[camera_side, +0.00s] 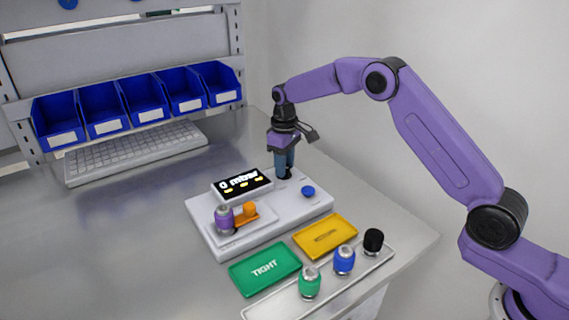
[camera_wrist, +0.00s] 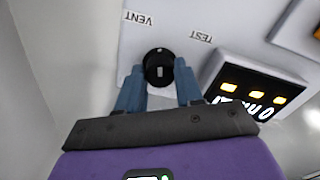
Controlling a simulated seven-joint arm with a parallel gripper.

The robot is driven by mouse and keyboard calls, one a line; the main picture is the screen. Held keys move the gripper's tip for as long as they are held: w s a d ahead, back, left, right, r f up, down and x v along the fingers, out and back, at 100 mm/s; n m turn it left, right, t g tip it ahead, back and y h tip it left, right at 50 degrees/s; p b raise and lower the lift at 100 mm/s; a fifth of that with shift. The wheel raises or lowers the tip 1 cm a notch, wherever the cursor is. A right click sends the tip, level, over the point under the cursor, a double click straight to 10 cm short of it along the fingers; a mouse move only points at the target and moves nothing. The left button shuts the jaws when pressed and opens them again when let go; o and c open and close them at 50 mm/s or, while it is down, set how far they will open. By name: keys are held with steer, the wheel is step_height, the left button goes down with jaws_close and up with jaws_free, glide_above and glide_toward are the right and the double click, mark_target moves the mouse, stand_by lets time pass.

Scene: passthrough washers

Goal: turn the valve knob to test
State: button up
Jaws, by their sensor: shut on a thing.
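The valve knob (camera_wrist: 158,66) is round and black and stands on the grey-white test unit (camera_side: 205,235). In the wrist view it sits between my two blue fingertips. The labels VENT (camera_wrist: 139,18) and TEST (camera_wrist: 201,37) lie beyond it, VENT to its upper left and TEST to its upper right. My gripper (camera_side: 284,165) points down at the back of the unit, shut on the knob. The fingers mostly hide the knob in the side view. I cannot tell which label the knob's pointer faces.
The display (camera_side: 243,184) reads 0 mbar, close beside my gripper. Green (camera_side: 265,282) and yellow (camera_side: 325,248) trays and a rack (camera_side: 270,306) of several parts stand in front.

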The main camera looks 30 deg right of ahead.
steer(key=m, duration=0.6)
steer(key=shift+m, duration=0.3)
steer(key=m, duration=0.5)
steer(key=shift+m, duration=0.4)
steer(key=o, duration=1)
steer(key=shift+o, duration=0.2)
steer(key=shift+a, duration=0.1)
steer(key=shift+r, duration=0.1)
step_height(320, 180, up, 17)
steer(key=shift+r, duration=0.15)
